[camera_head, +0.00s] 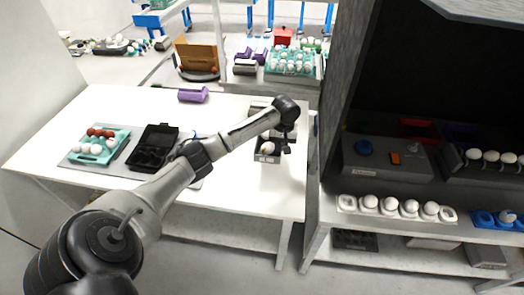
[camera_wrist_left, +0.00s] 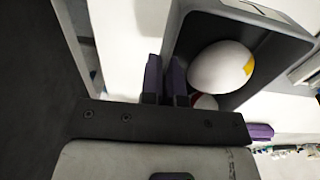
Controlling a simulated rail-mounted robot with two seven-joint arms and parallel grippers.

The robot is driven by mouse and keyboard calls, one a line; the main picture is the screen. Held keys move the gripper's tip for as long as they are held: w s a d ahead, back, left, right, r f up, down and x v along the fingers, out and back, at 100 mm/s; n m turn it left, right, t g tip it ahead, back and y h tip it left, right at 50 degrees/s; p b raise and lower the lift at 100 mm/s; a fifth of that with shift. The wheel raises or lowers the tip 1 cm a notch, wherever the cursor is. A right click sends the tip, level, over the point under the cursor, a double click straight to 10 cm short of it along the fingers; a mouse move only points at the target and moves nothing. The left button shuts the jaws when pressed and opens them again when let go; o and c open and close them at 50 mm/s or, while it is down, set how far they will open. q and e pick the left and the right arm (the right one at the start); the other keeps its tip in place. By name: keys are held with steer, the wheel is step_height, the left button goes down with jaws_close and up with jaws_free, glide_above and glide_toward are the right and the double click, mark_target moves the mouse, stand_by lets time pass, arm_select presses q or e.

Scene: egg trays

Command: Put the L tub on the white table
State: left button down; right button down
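The L tub, a small dark grey open box (camera_head: 267,158), is at the right end of the white table (camera_head: 240,190) in the head view. I cannot tell whether it touches the tabletop. In the left wrist view the tub (camera_wrist_left: 268,24) holds a white egg with a yellow patch (camera_wrist_left: 222,67) and part of another egg with a red mark (camera_wrist_left: 205,102). My left gripper (camera_head: 286,147) is at the tub's right side. In the wrist view its two fingers (camera_wrist_left: 166,80) are close together, with the tub's near wall between them. My right gripper is out of view.
On the table's left are a teal tray with brown and white eggs (camera_head: 90,150) and a black open carton (camera_head: 155,142). A purple carton (camera_head: 193,95) lies at the back. A dark shelf unit with egg trays (camera_head: 395,208) stands close right of the table.

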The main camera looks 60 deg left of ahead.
arm_select(q)
glide_above(280, 167)
step_height(280, 167, down, 5)
steer(key=shift+f+b, duration=0.1)
steer(key=shift+b, duration=0.3)
steer(key=shift+f+b, duration=0.4)
steer(key=shift+f, duration=1.55)
steer(key=c, duration=1.8)
jaws_free()
steer(key=shift+f, duration=0.15)
steer(key=o, duration=0.4)
steer(key=shift+o, duration=0.2)
